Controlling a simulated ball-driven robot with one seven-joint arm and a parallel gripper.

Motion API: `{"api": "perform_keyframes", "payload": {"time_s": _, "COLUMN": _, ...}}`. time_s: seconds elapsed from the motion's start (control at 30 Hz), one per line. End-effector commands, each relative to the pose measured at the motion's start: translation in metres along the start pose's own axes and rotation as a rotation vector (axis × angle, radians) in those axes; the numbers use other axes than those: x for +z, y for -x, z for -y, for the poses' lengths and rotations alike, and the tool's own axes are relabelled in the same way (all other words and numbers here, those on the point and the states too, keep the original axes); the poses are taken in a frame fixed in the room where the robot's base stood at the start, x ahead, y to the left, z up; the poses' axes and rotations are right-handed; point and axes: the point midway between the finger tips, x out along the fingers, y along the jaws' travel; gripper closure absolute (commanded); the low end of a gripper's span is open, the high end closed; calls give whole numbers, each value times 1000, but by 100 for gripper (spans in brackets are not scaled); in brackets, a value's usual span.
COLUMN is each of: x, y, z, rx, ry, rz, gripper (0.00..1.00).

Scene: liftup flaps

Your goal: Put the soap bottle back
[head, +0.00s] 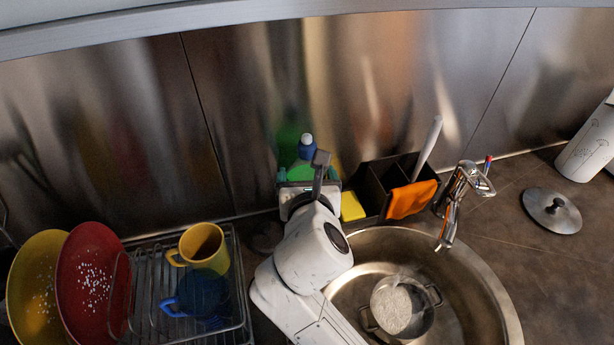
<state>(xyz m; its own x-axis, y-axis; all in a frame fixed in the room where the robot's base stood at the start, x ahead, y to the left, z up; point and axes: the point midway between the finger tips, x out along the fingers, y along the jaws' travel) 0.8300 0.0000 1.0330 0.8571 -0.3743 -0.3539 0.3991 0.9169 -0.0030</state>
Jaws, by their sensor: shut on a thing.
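The soap bottle (302,170) is green with a blue cap and stands upright at the back of the counter near the metal backsplash. My gripper (302,186) is at the bottle, behind my white wrist, and is shut on it. The fingers and the lower part of the bottle are mostly hidden by my arm. A dark caddy (373,190) stands just right of the bottle, with a yellow sponge (352,206) between them and an orange cloth (411,199) over its front. I cannot tell whether the bottle's base touches the counter.
A round sink (490,290) with a pot (402,306) in it lies front right, with a faucet (462,195) behind. A dish rack (240,290) with mugs and plates stands at left. A pot lid (552,210) lies on the right counter, which has free room.

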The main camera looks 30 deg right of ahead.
Motion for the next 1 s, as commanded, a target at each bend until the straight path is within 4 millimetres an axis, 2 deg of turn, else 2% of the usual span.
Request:
{"api": "perform_keyframes", "payload": {"time_s": 0.33, "x": -1, "y": 0, "z": 0, "rx": 0, "ry": 1, "rz": 3, "gripper": 92}}
{"api": "perform_keyframes", "payload": {"time_s": 0.37, "x": -2, "y": -1, "z": 0, "rx": 0, "ry": 1, "rz": 1, "gripper": 12}}
{"api": "perform_keyframes", "payload": {"time_s": 0.4, "x": -2, "y": -1, "z": 0, "rx": 0, "ry": 1, "rz": 1, "gripper": 8}}
{"api": "perform_keyframes", "payload": {"time_s": 0.5, "x": -2, "y": -1, "z": 0, "rx": 0, "ry": 1, "rz": 1, "gripper": 0}}
{"api": "perform_keyframes", "payload": {"time_s": 0.77, "x": 0, "y": 0, "z": 0, "rx": 0, "ry": 0, "rz": 2, "gripper": 0}}
{"api": "perform_keyframes", "payload": {"time_s": 0.87, "x": 0, "y": 8, "z": -1, "rx": 1, "ry": 1, "rz": 1, "gripper": 0}}
{"api": "perform_keyframes", "payload": {"time_s": 1.0, "x": 0, "y": 32, "z": 0, "rx": 3, "ry": 0, "rz": 1, "gripper": 0}}
